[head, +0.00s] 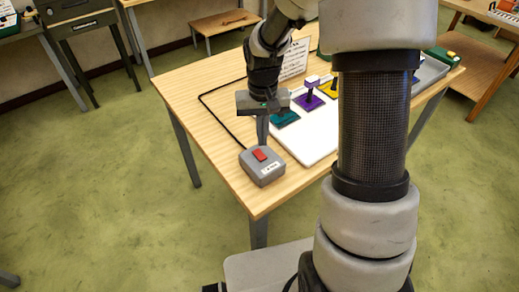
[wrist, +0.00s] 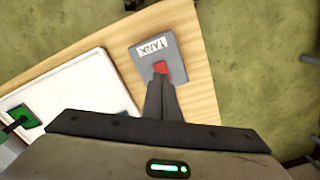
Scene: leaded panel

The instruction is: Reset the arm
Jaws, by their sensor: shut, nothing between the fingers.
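My gripper (head: 262,142) points down over the near left part of the wooden table, its fingers together and empty. In the wrist view, the closed fingertips (wrist: 160,79) overlap the lower edge of a red rocker switch (wrist: 162,68). The switch sits on a grey box (head: 263,171) with a white label that seems to read "TANK" in the wrist view. In the head view the fingertips are just behind the red switch (head: 259,154); I cannot tell whether they touch it.
A white board (head: 312,147) holds teal (head: 285,119), purple (head: 308,101) and yellow (head: 329,88) pieces. A black cable (head: 208,105) runs along the table's left. A printed card (head: 295,59) stands behind. A grey tray (head: 430,70) is at right, partly behind my arm.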

